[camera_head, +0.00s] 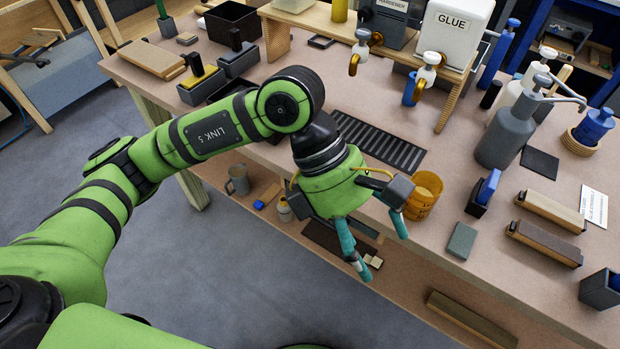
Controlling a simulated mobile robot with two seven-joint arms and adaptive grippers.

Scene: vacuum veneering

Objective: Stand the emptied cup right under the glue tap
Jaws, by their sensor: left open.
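A yellow-orange cup (423,192) stands near the front edge of the bench, just right of my left gripper. The white glue tank (452,30) sits on a wooden stand at the back, with its glue tap (427,68) and brass spout facing forward. A dark slotted grate (378,141) lies on the bench in front of the taps. My left gripper (376,241) is open and empty, its teal fingers apart and pointing down over the bench's front edge. It does not hold the cup. My right gripper is out of view.
The hardener tap (358,54) is left of the glue tap. A grey pump bottle (508,130) and a blue-handled block (483,193) are right of the cup. The grate is clear.

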